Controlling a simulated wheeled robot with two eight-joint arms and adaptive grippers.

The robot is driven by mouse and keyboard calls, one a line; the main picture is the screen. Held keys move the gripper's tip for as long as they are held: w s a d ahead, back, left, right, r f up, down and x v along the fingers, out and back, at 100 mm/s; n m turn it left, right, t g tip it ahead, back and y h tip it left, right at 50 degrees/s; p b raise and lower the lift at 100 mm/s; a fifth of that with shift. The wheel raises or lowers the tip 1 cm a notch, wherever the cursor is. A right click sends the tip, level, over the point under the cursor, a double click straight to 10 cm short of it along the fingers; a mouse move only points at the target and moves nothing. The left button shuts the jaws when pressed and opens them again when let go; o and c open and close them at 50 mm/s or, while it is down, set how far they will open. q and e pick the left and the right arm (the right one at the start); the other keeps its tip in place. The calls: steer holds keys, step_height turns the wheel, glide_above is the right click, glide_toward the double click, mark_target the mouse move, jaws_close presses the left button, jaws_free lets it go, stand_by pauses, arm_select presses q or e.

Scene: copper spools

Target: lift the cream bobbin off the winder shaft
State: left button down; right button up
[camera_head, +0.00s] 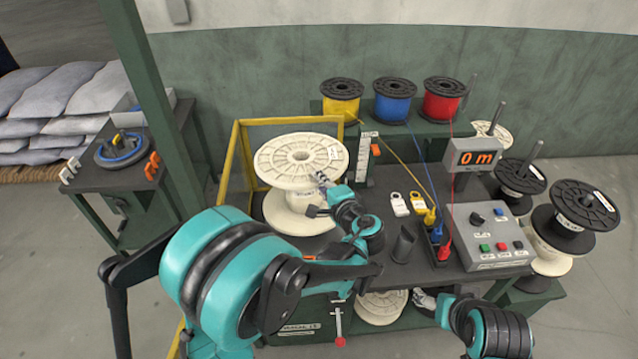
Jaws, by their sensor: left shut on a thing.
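The cream bobbin (278,164) stands upright at the left of the winding table, with its wide top flange, centre hole and lower flange showing. No shaft shows above the hole, and whatever is inside the bobbin is hidden. My left gripper (322,194) is shut on the bobbin at its right side, by the top flange's near edge; the fingertips are partly hidden. I cannot tell if the lower flange is clear of the table.
A yellow guard frame (237,170) stands left of and behind the bobbin. A meter display (472,157), a control box (487,236) and coloured wire clips are to the right. Yellow, blue (394,101) and red spools stand behind. Black and cream spools crowd the right side.

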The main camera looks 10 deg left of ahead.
arm_select(q)
step_height(320, 180, up, 13)
steer(key=p, duration=0.8)
steer(key=shift+d+f, duration=0.15)
steer(key=shift+f, duration=0.05)
steer(key=shift+s, duration=0.1)
steer(key=w+a+r+p, duration=0.2)
steer(key=w+r+p, duration=0.1)
steer(key=r, duration=0.3)
steer(key=shift+w+a+p, duration=0.15)
steer(key=shift+w+p, duration=0.15)
steer(key=shift+p, duration=0.35)
steer(key=shift+f, duration=0.1)
